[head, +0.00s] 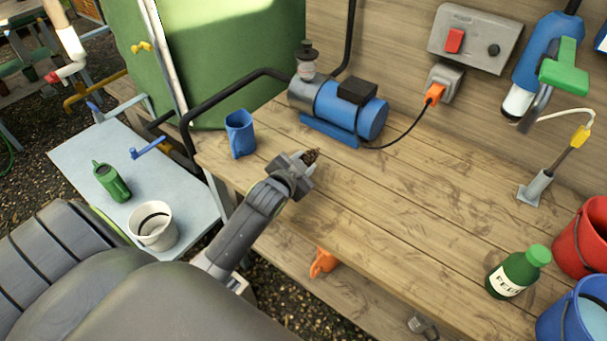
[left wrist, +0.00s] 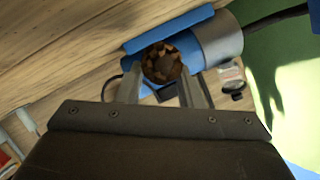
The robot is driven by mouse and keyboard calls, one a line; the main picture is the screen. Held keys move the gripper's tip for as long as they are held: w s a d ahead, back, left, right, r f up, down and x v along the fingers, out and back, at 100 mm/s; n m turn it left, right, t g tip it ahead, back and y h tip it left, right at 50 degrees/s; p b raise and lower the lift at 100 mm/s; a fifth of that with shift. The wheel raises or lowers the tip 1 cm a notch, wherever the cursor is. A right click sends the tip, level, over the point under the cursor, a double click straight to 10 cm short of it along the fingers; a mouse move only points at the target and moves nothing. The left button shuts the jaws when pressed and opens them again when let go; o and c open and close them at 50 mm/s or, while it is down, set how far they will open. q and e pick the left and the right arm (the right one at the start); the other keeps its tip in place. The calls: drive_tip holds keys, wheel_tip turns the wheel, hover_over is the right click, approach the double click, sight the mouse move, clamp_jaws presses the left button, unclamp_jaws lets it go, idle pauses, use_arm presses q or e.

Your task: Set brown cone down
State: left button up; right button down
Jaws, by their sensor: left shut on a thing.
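The brown cone (head: 311,156) is a small scaly pine cone at the tip of my left gripper (head: 304,166) in the head view. The gripper is over the left part of the wooden bench (head: 400,220). In the left wrist view the cone (left wrist: 161,64) sits between the two fingers of the left gripper (left wrist: 160,78), which are shut on it. I cannot tell whether the cone touches the bench top. My right gripper does not show.
A blue mug (head: 240,134) stands left of the gripper, and a blue pump (head: 340,108) stands behind it. A green bottle (head: 519,271), red bucket (head: 581,238) and blue bucket (head: 574,312) stand at the right. The middle of the bench is clear.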

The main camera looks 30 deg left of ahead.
use_arm(q)
drive_tip(key=shift+f, duration=2.1)
drive_tip(key=shift+f, duration=0.2)
drive_tip(key=o, duration=1)
drive_tip(key=shift+o, duration=0.2)
